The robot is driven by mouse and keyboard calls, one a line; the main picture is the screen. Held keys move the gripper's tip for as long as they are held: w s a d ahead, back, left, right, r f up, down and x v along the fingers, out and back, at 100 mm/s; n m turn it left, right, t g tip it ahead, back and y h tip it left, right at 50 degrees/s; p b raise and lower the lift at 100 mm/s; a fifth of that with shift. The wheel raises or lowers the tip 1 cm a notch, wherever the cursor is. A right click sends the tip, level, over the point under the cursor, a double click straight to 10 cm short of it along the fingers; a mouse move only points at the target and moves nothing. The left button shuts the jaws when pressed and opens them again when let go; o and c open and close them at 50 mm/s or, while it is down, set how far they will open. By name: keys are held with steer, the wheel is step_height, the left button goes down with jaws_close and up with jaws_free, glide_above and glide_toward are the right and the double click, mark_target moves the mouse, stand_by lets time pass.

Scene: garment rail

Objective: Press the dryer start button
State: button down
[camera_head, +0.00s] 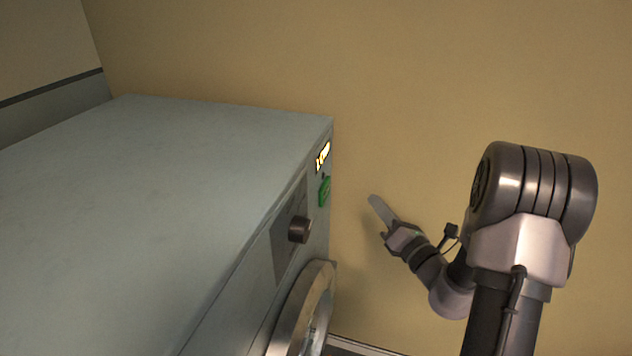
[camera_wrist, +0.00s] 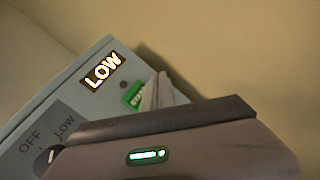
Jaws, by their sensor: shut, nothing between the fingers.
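The dryer (camera_head: 200,150) is a grey box with its front panel facing right in the head view. A green start button (camera_head: 325,191) sits on the panel near the far top corner, under a lit display (camera_head: 323,156). My gripper (camera_head: 374,200) is shut and empty, to the right of the button with a gap between them in the head view. In the wrist view the display (camera_wrist: 103,71) reads LOW. The green button (camera_wrist: 133,95) is partly hidden behind the shut fingertips (camera_wrist: 158,85); whether they touch it cannot be told from that view.
A dark knob (camera_head: 299,229) sticks out of the panel below the button, and the dial plate (camera_wrist: 50,135) shows OFF and LOW. The round door (camera_head: 305,310) is lower down.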

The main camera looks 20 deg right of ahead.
mark_target(325, 191)
steer(key=w+a+p, duration=0.1)
steer(key=w+a, duration=0.3)
steer(key=a, duration=0.3)
steer(key=shift+w, duration=0.35)
steer(key=shift+a+r, duration=0.1)
stand_by(2.0)
steer(key=shift+w+a+p, duration=0.25)
steer(key=shift+a+p, duration=0.05)
